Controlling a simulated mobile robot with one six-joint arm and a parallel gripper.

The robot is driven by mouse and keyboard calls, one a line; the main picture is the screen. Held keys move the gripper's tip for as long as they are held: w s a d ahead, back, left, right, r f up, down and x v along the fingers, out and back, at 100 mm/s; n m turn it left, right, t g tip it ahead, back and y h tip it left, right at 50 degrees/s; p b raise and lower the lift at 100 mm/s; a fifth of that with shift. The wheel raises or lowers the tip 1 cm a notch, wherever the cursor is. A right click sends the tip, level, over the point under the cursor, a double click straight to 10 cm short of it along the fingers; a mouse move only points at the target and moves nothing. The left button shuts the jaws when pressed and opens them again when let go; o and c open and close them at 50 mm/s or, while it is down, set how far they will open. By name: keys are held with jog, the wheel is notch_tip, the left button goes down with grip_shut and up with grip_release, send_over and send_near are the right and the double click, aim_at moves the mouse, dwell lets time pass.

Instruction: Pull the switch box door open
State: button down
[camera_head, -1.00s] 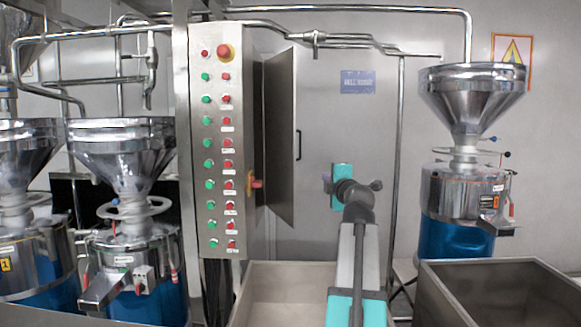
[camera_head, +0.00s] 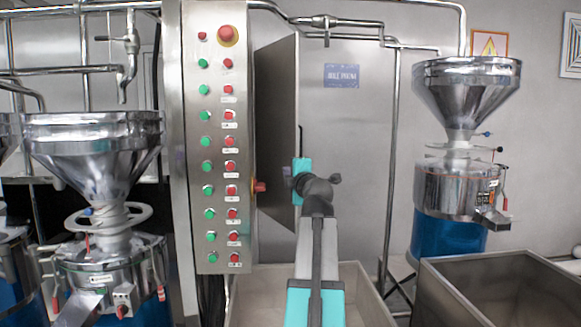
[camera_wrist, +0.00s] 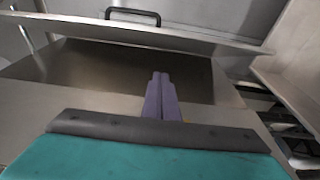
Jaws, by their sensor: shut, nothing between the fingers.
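The switch box (camera_head: 215,130) is a tall steel cabinet with rows of green and red buttons, left of centre in the head view. Its door (camera_head: 278,120) stands ajar from the right side, its dark inner face showing. A black handle (camera_head: 301,138) is on the door's outer side; the handle also shows at the top of the wrist view (camera_wrist: 132,15). My gripper (camera_wrist: 160,78) is shut and empty, its purple fingers together on the inner side of the door, pointing towards it. In the head view the wrist overlaps the door's lower free edge, and the fingertips are hidden.
A red switch knob (camera_head: 259,186) sticks out of the box's right side, near the wrist. A steel grinder (camera_head: 450,190) stands at right, another (camera_head: 110,270) at left. Steel bins (camera_head: 500,285) are in front. Pipes run overhead and beside the door.

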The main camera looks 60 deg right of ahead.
jog(key=shift+s+d, duration=0.1)
jog(key=shift+s, duration=0.1)
jog(key=shift+d, duration=0.1)
jog(key=w+d+p, duration=0.4)
jog(key=w+d, duration=0.1)
jog(key=d, duration=0.5)
jog(key=shift+w, duration=0.25)
dwell(0.4)
jog(key=shift+d+b, duration=0.25)
jog(key=shift+b, duration=0.05)
